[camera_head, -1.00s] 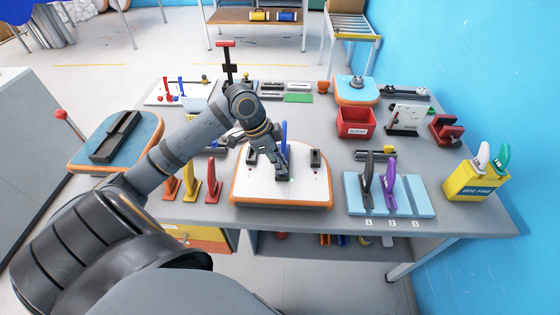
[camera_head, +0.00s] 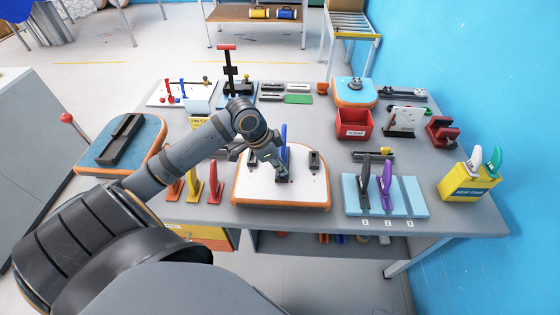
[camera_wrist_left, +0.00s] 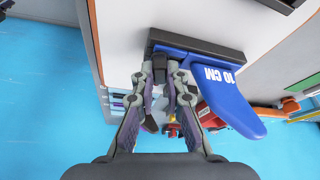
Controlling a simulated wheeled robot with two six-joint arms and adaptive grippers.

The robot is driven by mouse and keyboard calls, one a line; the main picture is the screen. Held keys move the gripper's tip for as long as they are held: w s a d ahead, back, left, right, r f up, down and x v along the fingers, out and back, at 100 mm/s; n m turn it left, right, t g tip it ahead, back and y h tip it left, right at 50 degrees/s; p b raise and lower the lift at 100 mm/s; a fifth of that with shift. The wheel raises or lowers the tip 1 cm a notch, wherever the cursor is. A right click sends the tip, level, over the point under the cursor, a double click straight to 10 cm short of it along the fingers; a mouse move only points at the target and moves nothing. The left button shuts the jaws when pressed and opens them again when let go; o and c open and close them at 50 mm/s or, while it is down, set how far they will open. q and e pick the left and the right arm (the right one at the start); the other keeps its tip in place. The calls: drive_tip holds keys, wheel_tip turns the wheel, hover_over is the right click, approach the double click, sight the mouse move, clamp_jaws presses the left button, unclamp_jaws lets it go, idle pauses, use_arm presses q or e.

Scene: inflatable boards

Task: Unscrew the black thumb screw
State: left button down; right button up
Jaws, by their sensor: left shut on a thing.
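The white board (camera_head: 258,192) with an orange rim lies on the grey table. A blue fin (camera_head: 284,135), marked 10 CM in the left wrist view (camera_wrist_left: 225,98), stands in the middle black fin box (camera_wrist_left: 200,48). My left gripper (camera_head: 276,163) is low over the board, beside the fin. In the left wrist view its fingertips (camera_wrist_left: 160,70) are closed around a small dark piece, the black thumb screw (camera_wrist_left: 160,74), at the end of the fin box. The fingers hide most of the screw, so how far it is screwed in cannot be seen. My right gripper is not in view.
Red, yellow and orange fins (camera_head: 196,188) stand to the left of the board. A light blue rack (camera_head: 406,197) with grey and purple fins stands to the right. A red bin (camera_head: 354,124) is behind, and a yellow box (camera_head: 468,184) is at the far right.

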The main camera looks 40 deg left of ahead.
use_arm(q)
drive_tip(key=shift+r+n+p, duration=0.15)
drive_tip(key=shift+n+p, duration=0.25)
drive_tip(key=shift+p, duration=0.1)
drive_tip(key=shift+s+d+n+y+p, duration=0.1)
drive_tip(key=shift+n+y+p, duration=0.25)
drive_tip(key=shift+n, duration=0.35)
drive_tip(key=shift+n+t, duration=0.3)
drive_tip(key=shift+n, duration=0.3)
drive_tip(key=shift+d+n+y+p, duration=0.15)
drive_tip(key=shift+n+y+p, duration=0.4)
drive_tip(key=shift+n+p, duration=0.5)
drive_tip(key=shift+n, duration=0.65)
drive_tip(key=shift+y, duration=0.3)
